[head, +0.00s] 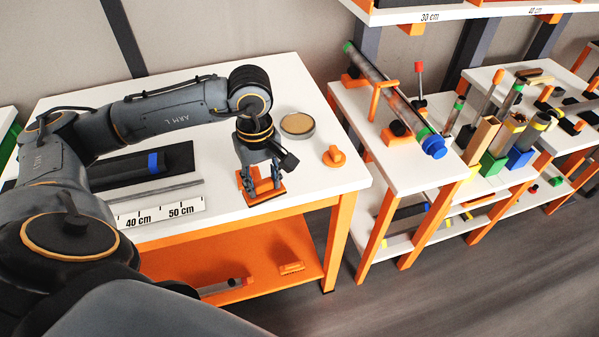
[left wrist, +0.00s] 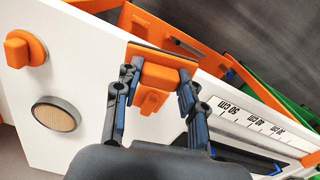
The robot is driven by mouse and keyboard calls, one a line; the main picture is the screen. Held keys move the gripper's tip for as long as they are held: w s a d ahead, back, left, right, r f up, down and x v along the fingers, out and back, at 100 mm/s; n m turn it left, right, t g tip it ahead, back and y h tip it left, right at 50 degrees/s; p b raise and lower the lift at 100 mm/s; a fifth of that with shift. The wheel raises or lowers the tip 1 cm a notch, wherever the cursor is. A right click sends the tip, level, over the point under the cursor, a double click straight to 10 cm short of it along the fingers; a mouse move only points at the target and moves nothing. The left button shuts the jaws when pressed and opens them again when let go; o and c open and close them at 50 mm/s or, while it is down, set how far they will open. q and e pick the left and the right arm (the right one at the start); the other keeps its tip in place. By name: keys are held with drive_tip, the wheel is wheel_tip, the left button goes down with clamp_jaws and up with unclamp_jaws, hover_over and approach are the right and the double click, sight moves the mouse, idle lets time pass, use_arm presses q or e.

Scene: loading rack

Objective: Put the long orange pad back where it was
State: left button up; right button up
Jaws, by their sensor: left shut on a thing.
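My left gripper (head: 262,186) is shut on an orange pad (head: 268,197) at the front edge of the white table, near its right corner. In the left wrist view the pad (left wrist: 165,75) is a rectangular orange plate with a raised grip, and the two fingers (left wrist: 157,84) press on its sides. I cannot tell whether it touches the table top or hangs just above it. A smaller orange piece with a knob (head: 334,156) stands apart to the right; it also shows in the left wrist view (left wrist: 25,48). My right gripper is not in view.
A round tan-topped disc (head: 297,124) lies behind the gripper. A ruler strip (head: 160,213), a grey rod (head: 155,190) and a dark mat (head: 120,170) lie to the left. A rack (head: 400,180) with tubes and blocks stands right. An orange piece (head: 291,268) lies on the lower shelf.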

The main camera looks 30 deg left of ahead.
use_arm(q)
drive_tip(key=a+r+n, duration=0.5)
drive_tip(key=r+n, duration=0.2)
drive_tip(key=r, duration=0.1)
drive_tip(key=w+d+f+p, duration=0.1)
drive_tip(key=w+f, duration=0.2)
drive_tip(key=w, duration=0.1)
drive_tip(key=w+d+f+p, duration=0.1)
drive_tip(key=w+f, duration=0.2)
drive_tip(key=w, duration=0.1)
drive_tip(key=w+d+f+p, duration=0.2)
drive_tip(key=w+f, duration=0.1)
drive_tip(key=w, duration=0.1)
drive_tip(key=shift+w+f, duration=0.1)
drive_tip(key=shift+w, duration=0.1)
drive_tip(key=f+p, duration=0.2)
drive_tip(key=shift+w+f, duration=0.2)
drive_tip(key=shift+f, duration=0.65)
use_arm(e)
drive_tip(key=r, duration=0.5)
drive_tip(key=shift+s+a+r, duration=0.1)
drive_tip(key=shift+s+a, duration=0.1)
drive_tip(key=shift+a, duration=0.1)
